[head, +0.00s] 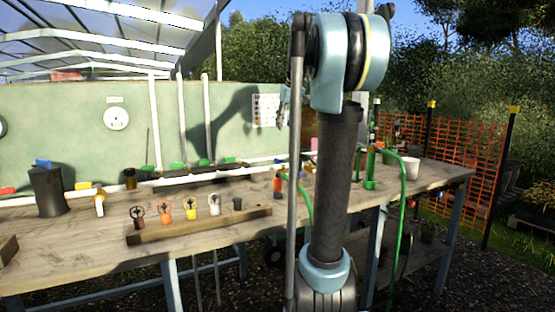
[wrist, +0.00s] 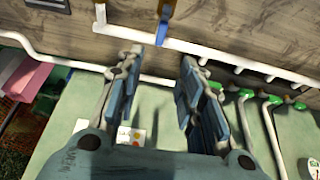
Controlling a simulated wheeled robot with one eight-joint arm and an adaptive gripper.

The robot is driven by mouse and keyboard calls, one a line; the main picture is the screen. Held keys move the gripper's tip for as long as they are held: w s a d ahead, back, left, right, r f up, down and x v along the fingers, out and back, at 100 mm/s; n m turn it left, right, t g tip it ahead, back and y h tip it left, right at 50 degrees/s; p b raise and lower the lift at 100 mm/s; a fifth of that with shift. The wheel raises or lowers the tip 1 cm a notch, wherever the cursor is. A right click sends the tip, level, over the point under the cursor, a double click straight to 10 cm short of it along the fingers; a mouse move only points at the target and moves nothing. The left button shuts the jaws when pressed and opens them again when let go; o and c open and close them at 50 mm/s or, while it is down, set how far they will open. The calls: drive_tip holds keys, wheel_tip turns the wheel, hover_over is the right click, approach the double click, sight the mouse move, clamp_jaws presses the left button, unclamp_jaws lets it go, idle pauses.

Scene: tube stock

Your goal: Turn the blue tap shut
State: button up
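The blue tap handle (wrist: 162,31) shows at the top of the wrist view, beside an orange-brown part and by a white pipe (wrist: 118,32). It looks as if it lies across the pipe's line. In the head view a small blue piece (head: 283,176) by an orange fitting seems to be the same tap, partly hidden by my arm. My gripper (wrist: 162,62) is open and empty, its two fingers spread. The tap lies beyond the fingertips, between their lines, and appears apart from them. In the head view my arm mostly hides my gripper.
Several green-handled taps (wrist: 272,101) branch off the pipe. On the bench (head: 100,250) stand a rack (head: 200,226) of coloured fittings, a dark pot (head: 48,192) with another blue piece behind it, and a green hose (head: 402,190). A pale green wall (head: 60,120) is behind.

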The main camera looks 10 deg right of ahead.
sight(278, 159)
drive_tip(key=x, duration=1.7)
clamp_jaws()
